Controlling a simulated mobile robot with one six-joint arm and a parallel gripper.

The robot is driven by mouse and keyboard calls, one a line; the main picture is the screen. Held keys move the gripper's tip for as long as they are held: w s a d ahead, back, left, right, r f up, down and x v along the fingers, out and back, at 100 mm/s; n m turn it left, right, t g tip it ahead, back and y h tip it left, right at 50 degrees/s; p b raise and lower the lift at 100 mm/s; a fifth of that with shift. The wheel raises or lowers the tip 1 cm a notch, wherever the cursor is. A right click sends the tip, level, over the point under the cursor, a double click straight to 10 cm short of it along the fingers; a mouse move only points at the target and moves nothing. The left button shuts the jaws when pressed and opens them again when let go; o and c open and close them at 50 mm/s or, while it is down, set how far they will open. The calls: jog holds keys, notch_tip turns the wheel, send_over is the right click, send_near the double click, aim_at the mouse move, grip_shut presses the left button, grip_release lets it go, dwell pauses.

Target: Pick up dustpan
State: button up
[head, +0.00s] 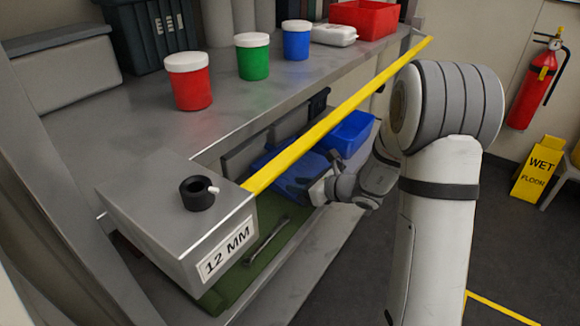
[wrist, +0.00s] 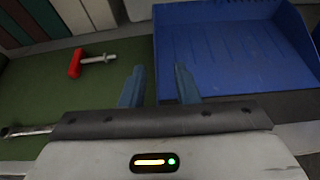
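The blue dustpan (head: 290,172) lies on the lower shelf, partly hidden behind the yellow-edged bar in the head view. In the wrist view, a blue ridged pan with raised sides, which appears to be the dustpan (wrist: 235,45), fills the upper right. My gripper (wrist: 159,85) is open, with a clear gap between its two blue-grey fingers and nothing held. Its right finger overlaps the pan's lower left edge in view; I cannot tell whether they touch. In the head view, my gripper (head: 320,190) is beside the dustpan's near right side.
A green mat (head: 222,282) holds a wrench (head: 267,242) and a red-headed tool (wrist: 90,61). A blue bin (head: 352,132) stands behind. The upper shelf (head: 145,128) and yellow-edged bar (head: 340,112) overhang the dustpan. Open floor (head: 345,270) lies to the right.

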jog(key=b+x, duration=0.1)
jog(key=x, duration=0.1)
jog(key=b+x, duration=0.1)
jog(key=x, duration=0.1)
jog(key=f+x, duration=0.1)
jog(key=x, duration=0.1)
jog(key=shift+s+a+f+b, duration=0.15)
jog(key=shift+s+b, duration=0.15)
jog(key=shift+b, duration=0.1)
jog(key=shift+w+a, duration=0.2)
jog(key=shift+a, duration=0.05)
jog(key=shift+c, duration=0.3)
grip_shut()
